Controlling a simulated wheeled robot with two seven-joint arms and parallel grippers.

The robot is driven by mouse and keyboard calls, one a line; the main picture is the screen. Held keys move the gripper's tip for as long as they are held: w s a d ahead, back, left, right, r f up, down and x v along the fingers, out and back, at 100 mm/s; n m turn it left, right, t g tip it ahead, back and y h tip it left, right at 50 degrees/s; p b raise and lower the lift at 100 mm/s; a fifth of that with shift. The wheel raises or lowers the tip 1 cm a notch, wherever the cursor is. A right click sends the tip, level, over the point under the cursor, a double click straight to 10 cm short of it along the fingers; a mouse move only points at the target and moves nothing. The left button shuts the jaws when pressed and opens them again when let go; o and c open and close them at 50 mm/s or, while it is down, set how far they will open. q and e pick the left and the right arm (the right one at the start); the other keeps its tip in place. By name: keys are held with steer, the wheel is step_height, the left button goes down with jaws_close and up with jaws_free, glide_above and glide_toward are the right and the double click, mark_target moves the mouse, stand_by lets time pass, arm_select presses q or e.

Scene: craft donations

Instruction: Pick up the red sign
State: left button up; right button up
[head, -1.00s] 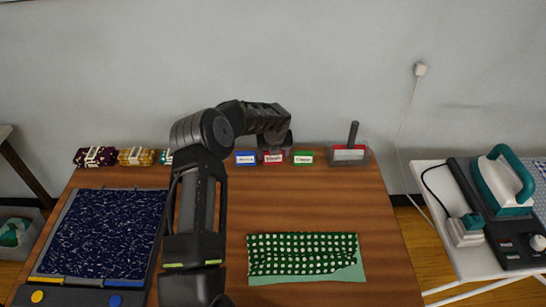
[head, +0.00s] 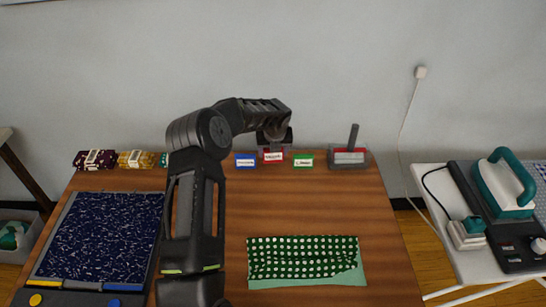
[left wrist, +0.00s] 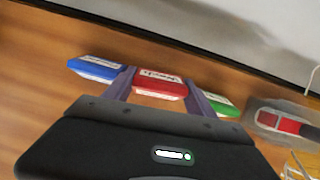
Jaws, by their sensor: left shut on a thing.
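The red sign (head: 273,157) has a white label and stands at the back of the wooden table, between a blue sign (head: 246,160) and a green sign (head: 303,161). My left gripper (head: 273,145) reaches over it from above and is shut on it. In the left wrist view the red sign (left wrist: 159,84) sits between the two fingers, with the blue sign (left wrist: 97,68) to its left and the green sign (left wrist: 220,103) to its right. In the head view the red sign sits slightly higher than its neighbours. My right gripper is not in view.
A clear container with a dark handle (head: 350,155) stands right of the signs. Folded fabric bundles (head: 96,159) lie at the back left. A dark blue mat (head: 103,235) and green dotted cloth (head: 303,259) lie nearer. An iron (head: 507,184) stands on a board at the right.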

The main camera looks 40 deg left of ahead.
arm_select(q)
step_height(320, 180, up, 8)
steer(key=shift+f+b, duration=0.2)
steer(key=shift+b, duration=0.25)
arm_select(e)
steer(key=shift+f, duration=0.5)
